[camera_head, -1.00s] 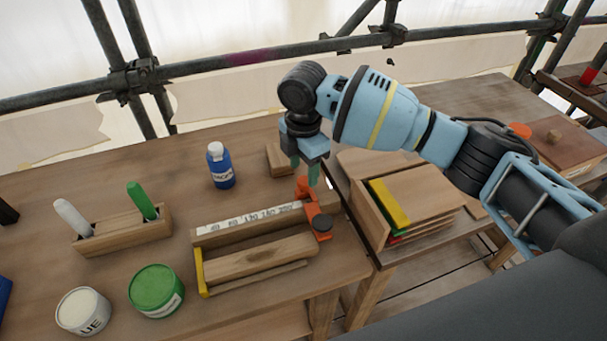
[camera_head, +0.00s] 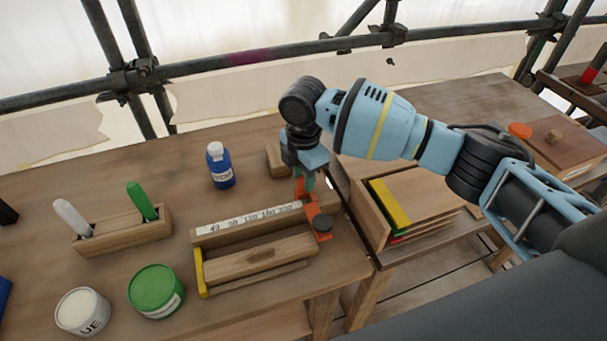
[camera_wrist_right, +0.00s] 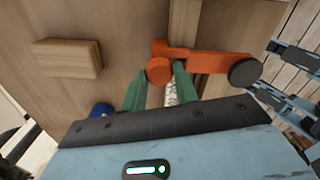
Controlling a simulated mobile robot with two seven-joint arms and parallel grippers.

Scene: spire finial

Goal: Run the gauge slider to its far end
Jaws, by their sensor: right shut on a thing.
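The gauge is a wooden bar with a white number strip (camera_head: 240,224). Its orange slider (camera_head: 320,222) sits at the right end, by the 200 mark, with an upright orange post and a dark knob. My right gripper (camera_head: 304,183) comes down on the post from above, its green fingers close together. In the right wrist view the fingers (camera_wrist_right: 160,82) stand either side of the round orange post top of the slider (camera_wrist_right: 212,62), shut on it. The fingers hide part of the post. My left gripper is not in view.
A wooden piece with a yellow end (camera_head: 255,257) lies in front of the gauge. A blue bottle (camera_head: 220,167), a marker holder (camera_head: 120,232) and two tins (camera_head: 156,290) stand to the left. A wooden block (camera_head: 278,160) is behind; a rack of boards (camera_head: 400,205) is right.

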